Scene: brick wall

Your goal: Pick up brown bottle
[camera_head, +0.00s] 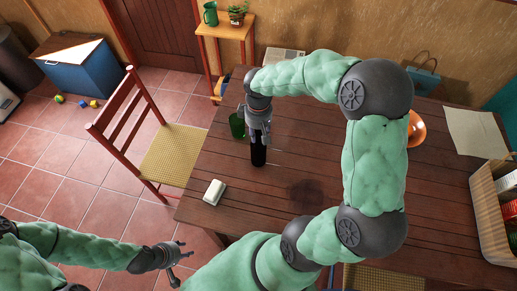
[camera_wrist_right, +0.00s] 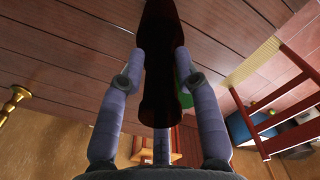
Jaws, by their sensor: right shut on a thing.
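The brown bottle (camera_head: 258,156) stands on the dark wooden table in the head view, its upper part hidden by my right gripper (camera_head: 258,127). In the right wrist view the bottle (camera_wrist_right: 160,65) looks very dark and sits between the two fingers of my right gripper (camera_wrist_right: 158,75), which is shut on it. I cannot tell whether the bottle's base touches the table. My left gripper (camera_head: 178,256) is over the tiled floor at the lower left, with its fingers apart and nothing between them.
A green glass (camera_head: 236,126) stands just left of the bottle. A white block (camera_head: 214,192) lies near the table's front left edge. An orange bowl (camera_head: 416,129), a paper sheet (camera_head: 475,133) and a wooden crate (camera_head: 484,205) are at the right. A chair (camera_head: 172,155) stands left of the table.

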